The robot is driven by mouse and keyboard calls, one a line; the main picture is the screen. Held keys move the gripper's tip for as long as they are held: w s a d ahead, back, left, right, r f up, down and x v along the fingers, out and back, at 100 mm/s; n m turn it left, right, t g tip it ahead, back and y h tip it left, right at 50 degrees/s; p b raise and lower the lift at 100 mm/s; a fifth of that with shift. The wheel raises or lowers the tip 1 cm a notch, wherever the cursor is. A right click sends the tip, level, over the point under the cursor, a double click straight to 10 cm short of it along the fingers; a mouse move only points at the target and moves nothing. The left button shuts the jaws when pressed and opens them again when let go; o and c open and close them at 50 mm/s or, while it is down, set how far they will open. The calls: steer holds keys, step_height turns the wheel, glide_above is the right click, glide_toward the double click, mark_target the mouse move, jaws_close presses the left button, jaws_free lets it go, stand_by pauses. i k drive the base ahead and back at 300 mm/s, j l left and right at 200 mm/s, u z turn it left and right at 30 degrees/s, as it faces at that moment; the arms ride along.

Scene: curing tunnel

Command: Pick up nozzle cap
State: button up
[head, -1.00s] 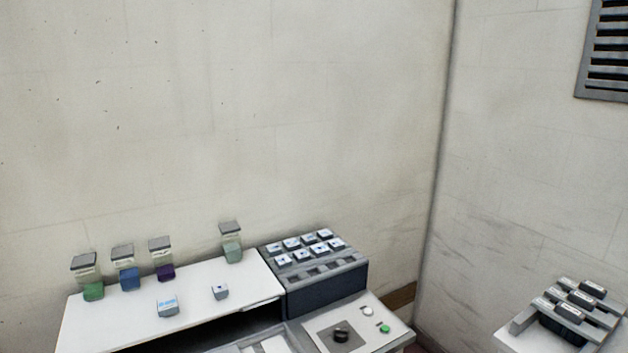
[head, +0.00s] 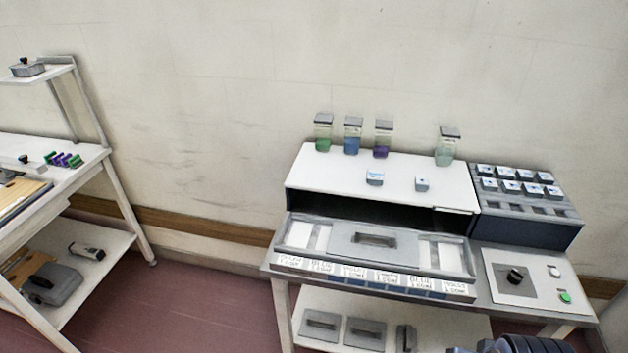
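No part can be named the nozzle cap with certainty at this size. Two small pale blocks lie on the white top of the tunnel machine (head: 330,175): a wider block with blue marking (head: 374,178) and a smaller block with a dark spot (head: 422,184). Similar small white-topped pieces (head: 508,187) sit in rows in a dark rack (head: 525,228) at the right. Small green and purple pieces (head: 64,159) lie on the left bench. My gripper is not in view; a dark blue rounded part, apparently my arm, shows at the bottom right edge.
Jars with grey lids (head: 352,136) stand along the back of the machine top. A grey handled tray (head: 375,245) lies in front of the opening. A control panel (head: 520,280) has a black knob and a green button. Red floor (head: 200,300) lies open between the benches.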

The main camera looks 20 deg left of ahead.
mark_target(374, 178)
steer(key=u, duration=0.55)
steer(key=i+j+z, duration=0.2)
steer(key=i, duration=0.35)
steer(key=i+j+z, duration=0.2)
steer(key=i+j, duration=0.3)
steer(key=i, duration=0.05)
